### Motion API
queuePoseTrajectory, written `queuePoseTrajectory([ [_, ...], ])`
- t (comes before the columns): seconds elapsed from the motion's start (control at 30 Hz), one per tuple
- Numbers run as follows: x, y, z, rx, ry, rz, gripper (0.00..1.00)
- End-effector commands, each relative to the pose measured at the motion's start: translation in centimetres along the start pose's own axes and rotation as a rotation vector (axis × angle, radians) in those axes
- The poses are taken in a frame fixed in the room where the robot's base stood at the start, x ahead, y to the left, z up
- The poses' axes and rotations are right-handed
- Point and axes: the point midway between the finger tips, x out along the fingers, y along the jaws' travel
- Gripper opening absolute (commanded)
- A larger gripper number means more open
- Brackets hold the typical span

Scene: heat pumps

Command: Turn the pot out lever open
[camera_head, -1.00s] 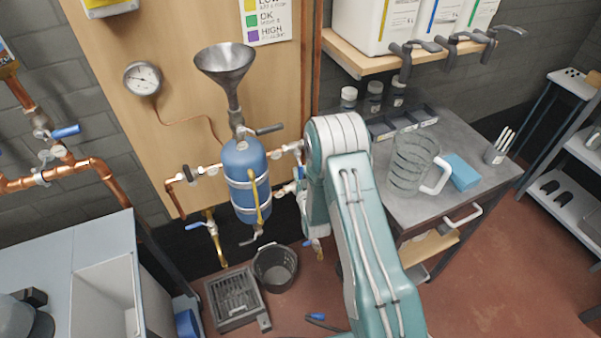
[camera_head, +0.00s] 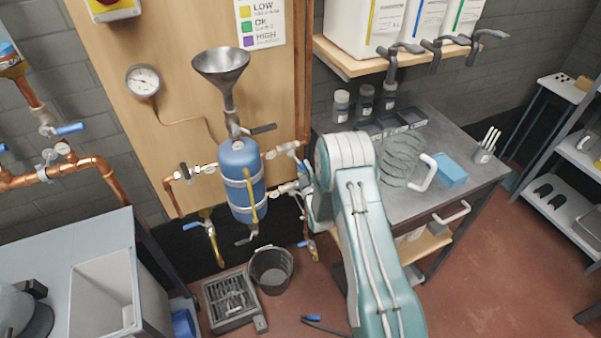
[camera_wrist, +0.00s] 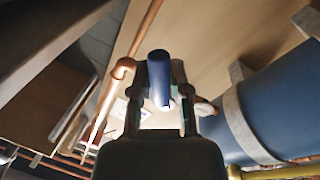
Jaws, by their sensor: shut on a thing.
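The blue pot (camera_head: 238,180) hangs upright on the wooden panel, under a metal funnel (camera_head: 222,70). In the wrist view my gripper (camera_wrist: 161,88) has its two fingers closed around a blue lever handle (camera_wrist: 159,66), which stands up between them. The blue pot also shows at the right of the wrist view (camera_wrist: 250,125), beside the gripper. In the head view my arm covers the gripper and the held lever, to the right of the pot. I cannot tell the lever's exact angle to its pipe.
Copper pipe (camera_wrist: 112,85) runs close beside the gripper. A drain grate (camera_head: 231,299) and a black bucket (camera_head: 271,268) stand on the floor below the pot. A bench with a clear jug (camera_head: 402,158) is to the right, under a shelf of white containers.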

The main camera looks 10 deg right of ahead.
Motion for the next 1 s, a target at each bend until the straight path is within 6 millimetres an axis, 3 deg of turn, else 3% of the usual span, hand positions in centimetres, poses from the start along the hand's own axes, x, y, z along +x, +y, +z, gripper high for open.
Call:
queuePoseTrajectory([
  [0.6, 0.8, 3.2, -1.1, -0.541, 0.113, 0.003, 0.00],
  [1.0, 0.9, 3.9, -1.8, -0.720, 0.149, 0.002, 0.00],
])
